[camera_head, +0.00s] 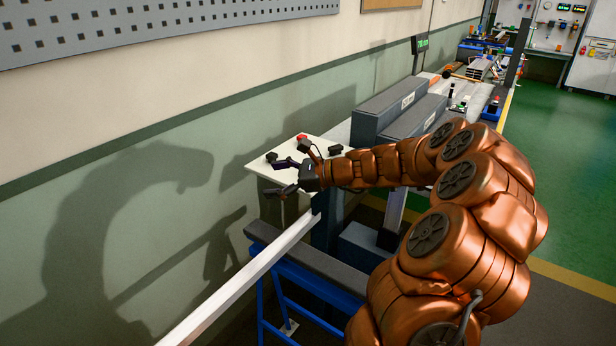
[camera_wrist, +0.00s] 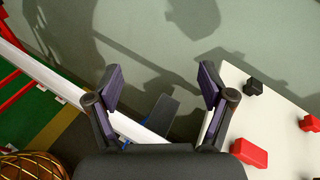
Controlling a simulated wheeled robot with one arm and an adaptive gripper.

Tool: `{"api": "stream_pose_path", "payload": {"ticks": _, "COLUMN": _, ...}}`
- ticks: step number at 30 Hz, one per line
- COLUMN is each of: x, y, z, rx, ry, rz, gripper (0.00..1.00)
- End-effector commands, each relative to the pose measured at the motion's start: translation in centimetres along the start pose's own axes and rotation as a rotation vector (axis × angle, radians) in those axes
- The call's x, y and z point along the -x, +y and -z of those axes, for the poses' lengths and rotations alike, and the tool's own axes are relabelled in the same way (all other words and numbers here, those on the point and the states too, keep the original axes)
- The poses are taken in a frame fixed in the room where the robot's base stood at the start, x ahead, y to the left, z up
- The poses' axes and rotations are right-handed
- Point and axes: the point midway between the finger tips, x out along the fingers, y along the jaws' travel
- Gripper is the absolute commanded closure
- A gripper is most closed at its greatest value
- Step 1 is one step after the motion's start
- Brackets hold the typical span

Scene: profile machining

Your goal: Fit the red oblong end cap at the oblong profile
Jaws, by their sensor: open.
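The red oblong end cap (camera_wrist: 248,152) lies on the white tabletop (camera_wrist: 232,80) near its edge in the wrist view, just right of my right finger. In the head view it cannot be made out, with my gripper in front of that area. My gripper (camera_head: 278,178) is open and empty, over the table's near edge; its two fingers (camera_wrist: 161,75) are spread wide in the wrist view. A long white profile (camera_head: 250,271) runs from the bottom of the head view up to below my gripper. It also shows in the wrist view (camera_wrist: 65,85); its end shape cannot be told.
A smaller red cap (camera_wrist: 308,123) and a black cap (camera_wrist: 253,86) lie on the same tabletop. Another black piece (camera_head: 335,149) lies further along. A blue stand (camera_head: 300,272) supports the profile. Grey machine blocks (camera_head: 390,110) stand beyond, and the wall is close on the left.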

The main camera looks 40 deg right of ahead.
Motion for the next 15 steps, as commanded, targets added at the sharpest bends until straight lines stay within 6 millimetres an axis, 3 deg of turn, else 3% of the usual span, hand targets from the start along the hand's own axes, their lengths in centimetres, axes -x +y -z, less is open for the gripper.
{"api": "stream_pose_path", "payload": {"ticks": 1, "x": 1.5, "y": -2.3, "z": 2.5, "rx": -0.078, "ry": -0.009, "rz": 0.077, "gripper": 0.19}}
{"api": "stream_pose_path", "payload": {"ticks": 3, "x": 3.7, "y": -5.1, "z": 5.1, "rx": -0.174, "ry": -0.023, "rz": 0.172, "gripper": 0.19}}
{"api": "stream_pose_path", "payload": {"ticks": 6, "x": 6.5, "y": -7.9, "z": 8.1, "rx": -0.282, "ry": -0.043, "rz": 0.278, "gripper": 0.19}}
{"api": "stream_pose_path", "payload": {"ticks": 11, "x": 9.2, "y": -10.0, "z": 11.1, "rx": -0.379, "ry": -0.065, "rz": 0.372, "gripper": 0.19}}
{"api": "stream_pose_path", "payload": {"ticks": 15, "x": 9.3, "y": -10.8, "z": 11.5, "rx": -0.398, "ry": -0.070, "rz": 0.391, "gripper": 0.19}}
